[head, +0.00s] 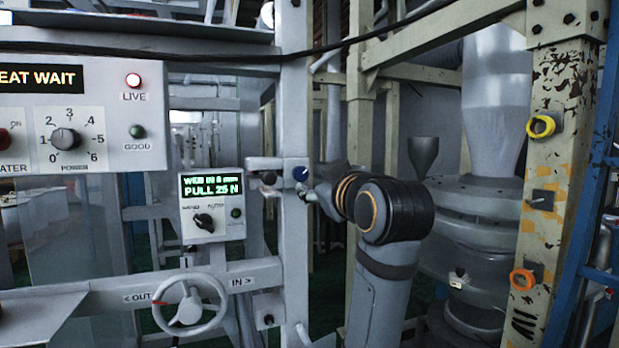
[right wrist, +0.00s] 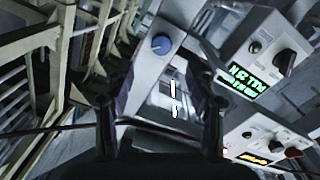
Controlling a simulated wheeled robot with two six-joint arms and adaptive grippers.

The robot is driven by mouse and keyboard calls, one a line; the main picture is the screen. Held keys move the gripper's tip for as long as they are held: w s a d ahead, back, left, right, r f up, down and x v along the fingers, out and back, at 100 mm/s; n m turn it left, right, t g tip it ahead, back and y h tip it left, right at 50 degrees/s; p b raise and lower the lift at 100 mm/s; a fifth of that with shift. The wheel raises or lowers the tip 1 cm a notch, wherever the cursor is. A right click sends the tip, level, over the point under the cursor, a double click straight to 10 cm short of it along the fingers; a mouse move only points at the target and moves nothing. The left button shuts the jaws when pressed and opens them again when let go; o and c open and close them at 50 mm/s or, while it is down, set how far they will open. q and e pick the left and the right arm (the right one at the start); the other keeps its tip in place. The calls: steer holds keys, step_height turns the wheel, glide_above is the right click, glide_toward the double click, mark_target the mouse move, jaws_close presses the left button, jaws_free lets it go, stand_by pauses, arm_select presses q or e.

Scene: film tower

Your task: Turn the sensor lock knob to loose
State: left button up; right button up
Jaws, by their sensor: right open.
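A small blue knob (head: 300,173) sits on a grey bracket on the upright post, right of the small display box in the head view. It appears to be the sensor lock knob, but I can read no label or setting on it. In the right wrist view the blue knob (right wrist: 161,44) shows beyond the fingertips, on a pale block. My right gripper (head: 310,194) is close to the knob, just below and right of it, mostly hidden by my own arm. In the wrist view its two fingers (right wrist: 166,98) are apart with nothing between them. My left gripper is out of view.
The display box (head: 212,205) with a black selector is left of the post. A handwheel (head: 190,305) marked OUT and IN is below it. The heater panel (head: 75,120) is at upper left. A worn beam (head: 548,170) with yellow and orange rings stands at right. A dark cable crosses above.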

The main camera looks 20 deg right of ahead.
mark_target(301, 174)
steer(key=w+p, duration=0.2)
steer(key=w, duration=0.2)
steer(key=w+p, duration=0.2)
steer(key=w, duration=0.3)
steer(key=shift+w+a+r, duration=0.15)
steer(key=shift+w, duration=0.1)
steer(key=shift+w+a, duration=0.1)
steer(key=shift+w, duration=0.2)
steer(key=shift+c, duration=0.5)
steer(key=c, duration=1)
steer(key=shift+c, duration=0.2)
